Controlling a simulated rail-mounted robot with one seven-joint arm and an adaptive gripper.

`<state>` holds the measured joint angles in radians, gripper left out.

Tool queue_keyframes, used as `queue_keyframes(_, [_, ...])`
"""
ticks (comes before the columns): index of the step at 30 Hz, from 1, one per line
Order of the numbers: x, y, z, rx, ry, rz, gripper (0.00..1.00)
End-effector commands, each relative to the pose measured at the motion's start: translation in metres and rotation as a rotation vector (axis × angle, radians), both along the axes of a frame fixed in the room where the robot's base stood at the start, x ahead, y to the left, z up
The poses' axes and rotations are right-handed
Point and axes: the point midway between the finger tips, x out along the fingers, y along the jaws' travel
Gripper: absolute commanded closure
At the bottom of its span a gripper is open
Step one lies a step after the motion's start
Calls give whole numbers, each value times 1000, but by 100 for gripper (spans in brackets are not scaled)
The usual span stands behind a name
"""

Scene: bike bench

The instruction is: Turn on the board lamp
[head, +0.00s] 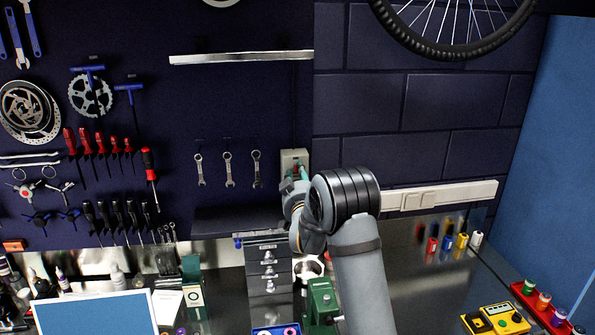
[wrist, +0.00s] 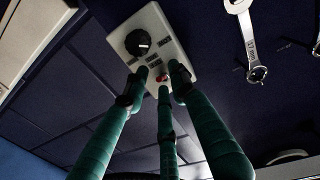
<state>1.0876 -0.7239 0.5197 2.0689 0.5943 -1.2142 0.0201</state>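The board lamp (head: 240,57) looks like a long pale bar high on the dark tool board in the head view. No glow shows on the board below it. A thin cable runs down from its right end to a light grey switch box (head: 295,158). In the wrist view this box (wrist: 150,35) carries a black round knob (wrist: 138,42) and a small red control (wrist: 162,78). My gripper (wrist: 160,84) has its green fingertips close in front of the red control. The tips look spaced apart, but their closure and any contact are unclear. In the head view my arm partly hides the box.
Several small wrenches (head: 228,169) hang left of the box. A white power strip (head: 440,197) runs along the wall to the right. A grey drawer unit (head: 268,272) and a green vise (head: 321,300) stand below my gripper. A bicycle wheel (head: 455,45) hangs at upper right.

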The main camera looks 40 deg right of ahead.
Motion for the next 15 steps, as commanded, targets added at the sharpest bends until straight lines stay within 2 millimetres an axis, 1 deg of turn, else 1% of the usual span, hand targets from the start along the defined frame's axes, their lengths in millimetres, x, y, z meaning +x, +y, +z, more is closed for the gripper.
queue_keyframes(8, [0, -1, -1, 0, 1, -1, 75])
queue_keyframes(15, [0, -1, -1, 1, 0, 0, 89])
